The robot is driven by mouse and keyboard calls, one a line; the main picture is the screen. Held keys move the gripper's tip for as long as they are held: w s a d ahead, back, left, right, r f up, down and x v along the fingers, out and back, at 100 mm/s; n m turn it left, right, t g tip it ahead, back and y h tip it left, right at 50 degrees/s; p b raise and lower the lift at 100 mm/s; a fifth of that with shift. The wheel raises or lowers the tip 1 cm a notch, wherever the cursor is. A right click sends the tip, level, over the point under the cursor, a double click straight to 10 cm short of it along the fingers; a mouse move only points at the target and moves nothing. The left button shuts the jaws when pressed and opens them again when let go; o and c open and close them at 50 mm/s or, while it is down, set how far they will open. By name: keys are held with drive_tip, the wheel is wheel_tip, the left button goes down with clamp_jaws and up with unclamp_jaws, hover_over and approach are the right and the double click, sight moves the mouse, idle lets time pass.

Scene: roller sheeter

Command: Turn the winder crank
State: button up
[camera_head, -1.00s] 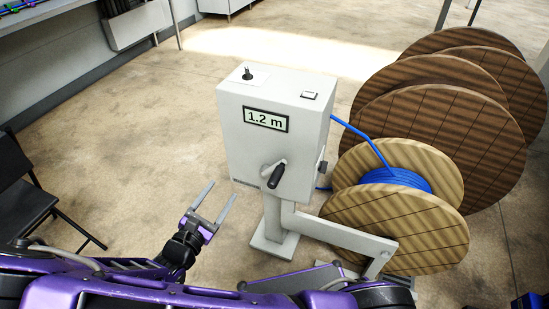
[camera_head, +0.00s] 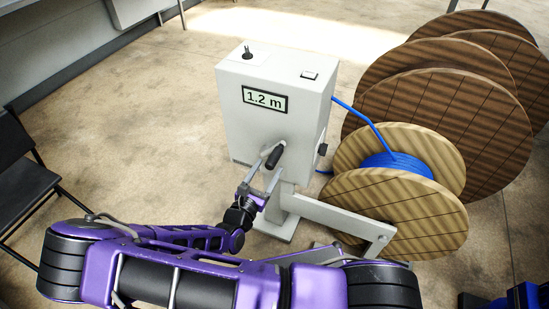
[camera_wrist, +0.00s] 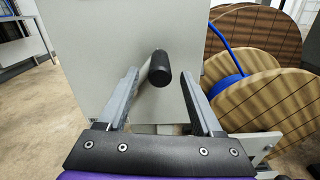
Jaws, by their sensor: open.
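The winder crank (camera_head: 275,156) has a black grip and sits on the front of the light grey winder box (camera_head: 235,125). The box's display (camera_head: 264,100) reads 1.2 m. My gripper (camera_head: 262,179) is open, just below and in front of the crank in the head view. In the wrist view, the black crank grip (camera_wrist: 160,68) appears between the tips of my open gripper (camera_wrist: 159,78), with gaps on both sides. I cannot tell how deep between the fingers it lies. The crank's arm and hub are mostly hidden behind the grip.
A wooden spool (camera_head: 402,214) with blue cable (camera_head: 395,166) stands right of the winder, the cable running to the box. Several big wooden discs (camera_head: 440,110) stand behind it. A black chair (camera_head: 30,185) is at the left. The floor between chair and winder is clear.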

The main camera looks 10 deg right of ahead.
sight(274, 158)
drive_tip(key=shift+x, duration=2.8)
clamp_jaws()
